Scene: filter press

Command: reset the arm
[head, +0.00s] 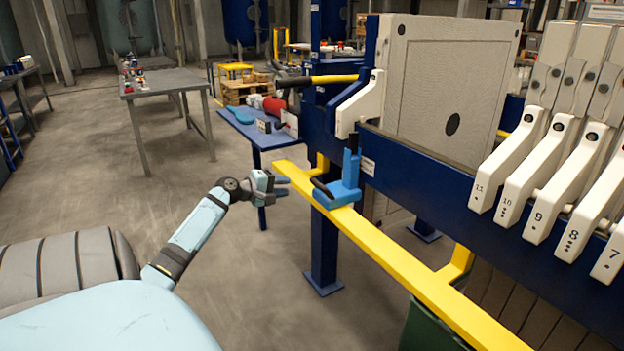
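My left arm comes in from the lower left, light blue with dark bands. My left gripper (281,186) points right, its two fingers apart with nothing visible between them. It appears just left of the yellow rail (390,257) and the blue tool (343,186) with a black handle that sits on that rail. A gap shows between the fingers and the blue tool. My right arm and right gripper are outside the view.
The filter press has a dark blue beam (420,182), a large grey plate (440,90) and several numbered white plate handles (542,172) at right. A blue side table (250,128) and a grey table (165,84) stand behind. Open concrete floor lies at left.

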